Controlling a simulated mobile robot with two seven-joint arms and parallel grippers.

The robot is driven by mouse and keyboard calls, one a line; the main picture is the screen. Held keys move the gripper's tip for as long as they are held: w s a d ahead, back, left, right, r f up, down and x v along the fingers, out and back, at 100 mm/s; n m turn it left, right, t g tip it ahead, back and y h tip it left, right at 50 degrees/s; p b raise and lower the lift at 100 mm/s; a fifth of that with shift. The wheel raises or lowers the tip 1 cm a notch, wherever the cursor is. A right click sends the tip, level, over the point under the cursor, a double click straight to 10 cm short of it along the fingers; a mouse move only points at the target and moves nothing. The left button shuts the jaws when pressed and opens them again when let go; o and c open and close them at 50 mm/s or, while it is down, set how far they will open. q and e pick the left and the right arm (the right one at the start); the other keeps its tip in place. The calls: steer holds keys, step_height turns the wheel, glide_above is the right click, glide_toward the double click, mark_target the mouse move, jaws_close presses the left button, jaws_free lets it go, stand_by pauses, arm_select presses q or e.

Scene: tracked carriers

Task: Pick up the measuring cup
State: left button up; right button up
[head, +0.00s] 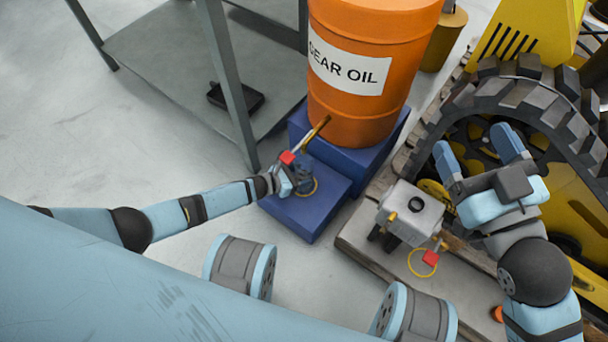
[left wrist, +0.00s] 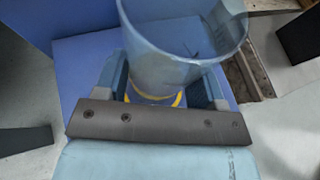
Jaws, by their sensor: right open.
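The measuring cup (left wrist: 165,55) is a translucent blue, open-topped cup that fills the upper middle of the left wrist view. In the head view the cup (head: 305,178) is small and partly hidden, on the low blue step below the orange drum's tap. A yellow ring shows around its foot. My left gripper (head: 287,178) is at the cup, with one finger on each side of its lower part in the left wrist view (left wrist: 163,85). Whether the fingers press on it is not clear. My right gripper (head: 478,153) is open and empty, above the tracked machine's side.
The orange GEAR OIL drum (head: 362,100) stands on a blue block (head: 345,157), its tap (head: 316,131) with a red handle above the cup. A grey box (head: 411,212) with a red-handled tap (head: 431,257) stands at the right. A grey table (head: 175,50) is at upper left.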

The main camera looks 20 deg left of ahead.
arm_select(q)
steer(key=c, duration=0.5)
steer(key=shift+r, duration=0.15)
